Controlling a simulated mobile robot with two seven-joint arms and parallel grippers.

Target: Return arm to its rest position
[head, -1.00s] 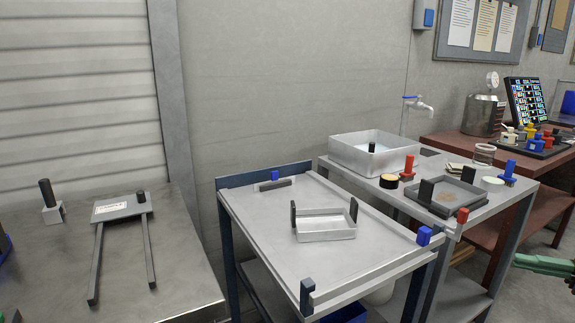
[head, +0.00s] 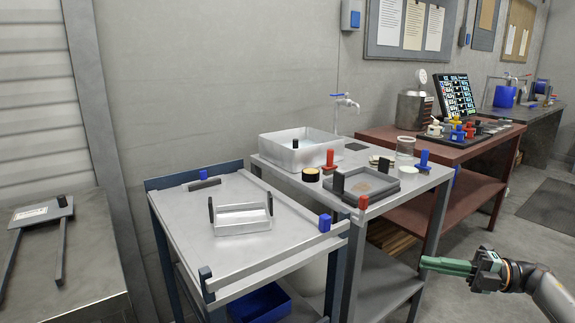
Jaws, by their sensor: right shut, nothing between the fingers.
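My right arm comes in from the lower right edge in the head view. Its gripper (head: 446,265) points left, with green fingers closed together and nothing between them. It is apart from everything, in front of and to the right of the grey side table (head: 437,178), and appears over open floor. My left gripper is not in view.
A metal cart (head: 178,222) with a small handled tray (head: 243,228) stands at centre left. The side table holds a white basin (head: 283,154) and a grey tray (head: 352,188). A red-brown bench (head: 498,141) stands behind at right. Floor at right is clear.

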